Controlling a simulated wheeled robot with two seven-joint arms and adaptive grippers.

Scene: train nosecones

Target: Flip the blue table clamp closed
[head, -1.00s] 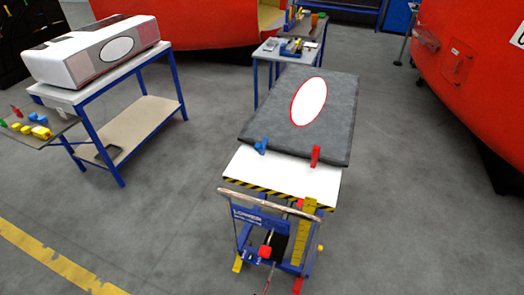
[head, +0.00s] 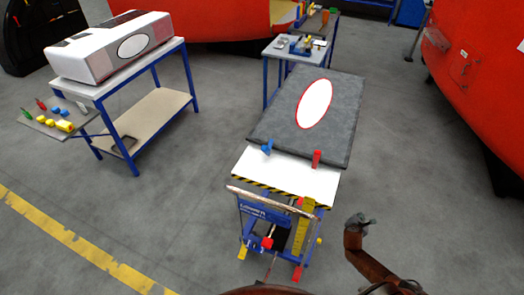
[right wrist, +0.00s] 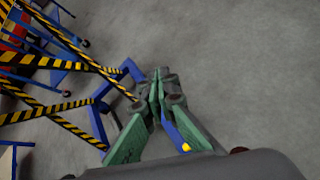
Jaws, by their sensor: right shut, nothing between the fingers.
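The blue table clamp (head: 267,147) stands at the front left edge of the grey panel (head: 290,115) on the lift table (head: 270,176). Its handle looks raised, but it is too small to be sure. My right gripper (head: 362,221) is low at the right of the lift table, apart from it and well away from the clamp. In the right wrist view my right gripper (right wrist: 160,78) is shut and empty, with blue and striped frame parts behind it. My left gripper is not in view.
A red clamp (head: 316,158) stands right of the blue one. The lift table's push handle (head: 270,202) and a yellow upright (head: 304,225) are at its front. A workbench (head: 130,75) with a white case stands left. Floor to the right is clear.

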